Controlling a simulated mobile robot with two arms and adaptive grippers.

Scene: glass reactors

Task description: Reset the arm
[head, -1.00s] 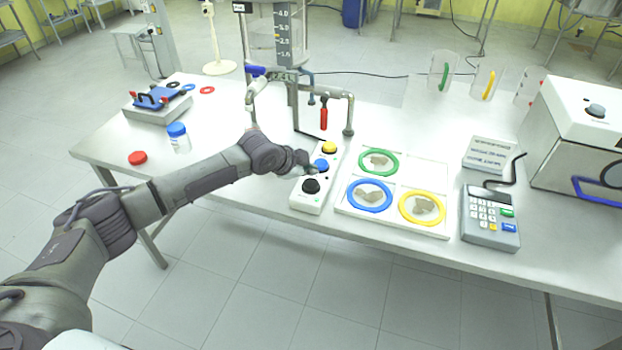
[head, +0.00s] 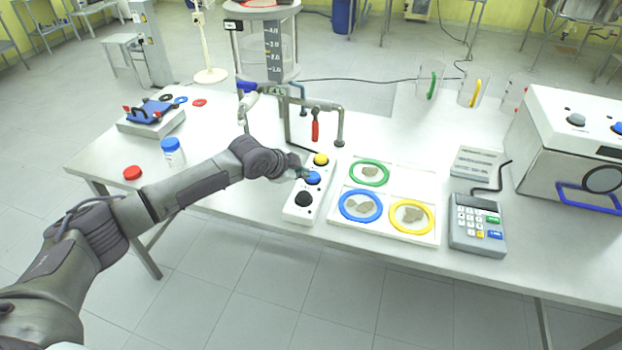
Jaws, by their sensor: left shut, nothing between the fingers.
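My left arm comes in from the left over the table. Its gripper (head: 302,172) is shut and empty, close above the button box, at the blue button (head: 312,178); I cannot tell if it touches. The white button box (head: 296,213) also carries a yellow button (head: 321,159) and a black button (head: 303,199). My right gripper is not in view.
A glass reactor (head: 253,45) with pipes and a red-handled valve (head: 315,131) stands behind the box. A white tray (head: 388,192) with coloured rings, a keypad device (head: 478,224) and a large white machine (head: 560,125) lie to the right. A jar (head: 173,153) stands left.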

